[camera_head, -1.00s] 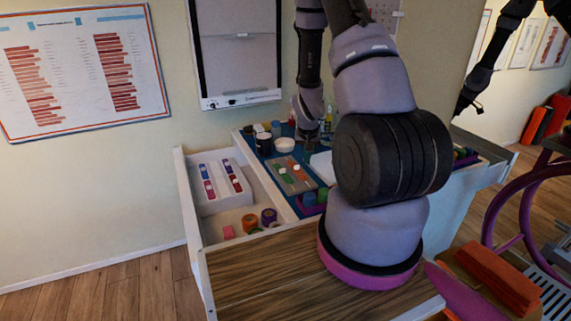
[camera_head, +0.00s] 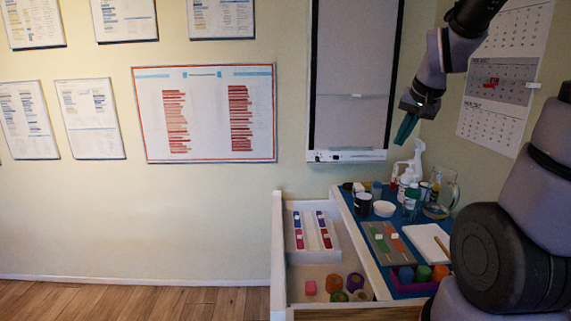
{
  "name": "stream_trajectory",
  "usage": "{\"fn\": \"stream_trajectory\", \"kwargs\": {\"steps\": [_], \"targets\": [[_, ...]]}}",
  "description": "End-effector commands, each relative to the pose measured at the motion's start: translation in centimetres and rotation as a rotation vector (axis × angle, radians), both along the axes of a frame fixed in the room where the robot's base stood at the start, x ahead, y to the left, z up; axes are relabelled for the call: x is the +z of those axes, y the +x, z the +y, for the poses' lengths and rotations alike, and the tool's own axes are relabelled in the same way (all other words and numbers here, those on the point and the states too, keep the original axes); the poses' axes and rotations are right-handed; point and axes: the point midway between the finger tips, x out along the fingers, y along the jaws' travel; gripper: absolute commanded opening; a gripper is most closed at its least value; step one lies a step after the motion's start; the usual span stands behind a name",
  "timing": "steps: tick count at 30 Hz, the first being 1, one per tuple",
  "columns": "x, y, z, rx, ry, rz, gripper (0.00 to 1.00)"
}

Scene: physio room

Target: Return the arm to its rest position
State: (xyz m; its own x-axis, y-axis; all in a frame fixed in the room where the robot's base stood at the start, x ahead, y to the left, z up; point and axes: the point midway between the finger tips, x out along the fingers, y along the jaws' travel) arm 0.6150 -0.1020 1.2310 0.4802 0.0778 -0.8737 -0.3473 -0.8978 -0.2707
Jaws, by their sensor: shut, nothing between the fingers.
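My gripper (camera_head: 404,134) hangs at the end of my raised arm, in the upper right of the head view. Its dark teal fingers point down and are closed together with nothing between them. It appears in front of the wall, right of the light panel, and above the bottles in the picture. My upper arm fills the right edge and hides part of the table there.
Below stands a table with a blue top (camera_head: 352,206) holding a spray bottle (camera_head: 416,160), a glass jug (camera_head: 440,195), a dark mug (camera_head: 363,205), a white bowl (camera_head: 384,209) and a white board (camera_head: 428,242). A pale tray (camera_head: 280,262) adjoins it. Floor (camera_head: 130,302) at left is clear.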

Motion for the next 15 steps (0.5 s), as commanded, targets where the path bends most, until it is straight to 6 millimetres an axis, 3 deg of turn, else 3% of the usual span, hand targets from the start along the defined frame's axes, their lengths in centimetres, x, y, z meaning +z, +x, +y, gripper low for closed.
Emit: {"fn": "stream_trajectory", "kwargs": {"steps": [1, 6, 12, 15], "targets": [[2.0, -1.6, 0.7, 0.010, 0.008, -0.026, 0.00], [6.4, -7.1, 2.6, 0.044, 0.033, -0.074, 0.00], [8.9, -12.5, 4.0, 0.070, 0.051, -0.110, 0.00], [9.4, -13.9, 4.3, 0.077, 0.055, -0.119, 0.00]]}}
